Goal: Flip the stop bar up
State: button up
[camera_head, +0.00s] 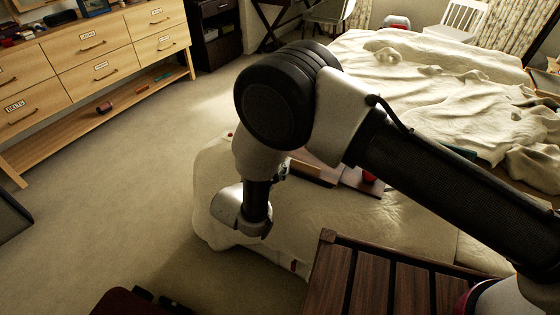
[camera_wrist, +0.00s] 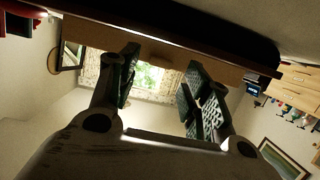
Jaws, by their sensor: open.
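A dark brown wooden board (camera_head: 315,168) lies on the bed edge, partly behind my arm. In the wrist view a dark board (camera_wrist: 185,22) with a reddish edge crosses the top, with a tan strip (camera_wrist: 160,42) along it. The strip may be the stop bar; I cannot tell for certain. My gripper (camera_wrist: 160,72) is open, its two dark fingers apart below the strip, with nothing seen between them but the distant window. Whether a fingertip touches the strip is unclear. In the head view the fingers are mostly hidden by my wrist, beside the board.
A red object (camera_head: 369,177) sits at the board's right end, partly behind my arm. The rumpled bed (camera_head: 420,75) fills the right. A slatted dark wooden bench (camera_head: 375,285) stands in front. A drawer dresser (camera_head: 85,65) is at left; the carpet between (camera_head: 110,165) is clear.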

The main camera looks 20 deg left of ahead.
jog(key=v, duration=0.9)
jog(key=shift+w, duration=0.1)
